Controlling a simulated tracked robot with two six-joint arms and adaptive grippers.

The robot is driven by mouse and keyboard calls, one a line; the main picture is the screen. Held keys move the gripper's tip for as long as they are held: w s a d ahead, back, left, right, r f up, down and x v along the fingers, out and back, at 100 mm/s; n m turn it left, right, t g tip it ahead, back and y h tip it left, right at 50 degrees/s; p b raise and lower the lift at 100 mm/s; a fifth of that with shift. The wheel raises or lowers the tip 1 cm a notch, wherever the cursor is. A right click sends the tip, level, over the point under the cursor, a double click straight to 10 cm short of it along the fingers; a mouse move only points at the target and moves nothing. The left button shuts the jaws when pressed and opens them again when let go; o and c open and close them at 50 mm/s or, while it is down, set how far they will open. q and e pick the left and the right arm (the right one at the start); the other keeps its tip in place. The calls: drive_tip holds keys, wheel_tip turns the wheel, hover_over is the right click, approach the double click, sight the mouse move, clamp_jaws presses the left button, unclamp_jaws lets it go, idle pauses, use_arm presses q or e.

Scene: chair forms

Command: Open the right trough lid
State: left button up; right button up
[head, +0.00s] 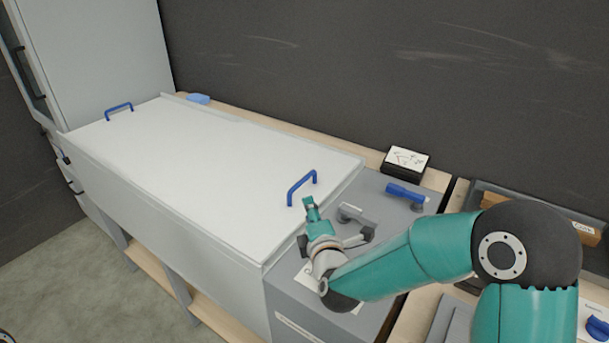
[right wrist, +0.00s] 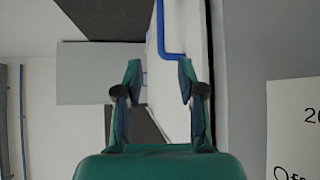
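The trough has a white closed lid (head: 200,165) lying flat, with no seam that I can see. One blue handle (head: 301,187) stands at its right end and another blue handle (head: 118,111) at its far left end. My right gripper (head: 309,203) is just in front of and beside the right handle. In the right wrist view my right gripper (right wrist: 158,75) is open, with nothing between its fingertips. The blue handle (right wrist: 163,40) shows beyond the fingers, near the right one; I cannot tell whether they touch. My left gripper is not in view.
Right of the lid is a grey worktop with a blue-handled part (head: 405,194) and a grey fitting (head: 357,215) close to my right gripper. A black box with a white top (head: 405,160) stands behind. A dark wall (head: 400,70) runs along the back.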

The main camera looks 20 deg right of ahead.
sight(304, 180)
drive_tip(key=shift+h, duration=0.3)
drive_tip(key=w+d+p, duration=0.1)
drive_tip(key=w, duration=0.4)
drive_tip(key=w+d+f, duration=0.1)
drive_tip(key=w, duration=0.4)
drive_tip(key=w+d+f+p, duration=0.1)
drive_tip(key=w, duration=0.4)
drive_tip(key=shift+w+d+f+p, duration=0.1)
drive_tip(key=shift+w+f+p, duration=0.1)
drive_tip(key=shift+p, duration=0.1)
clamp_jaws()
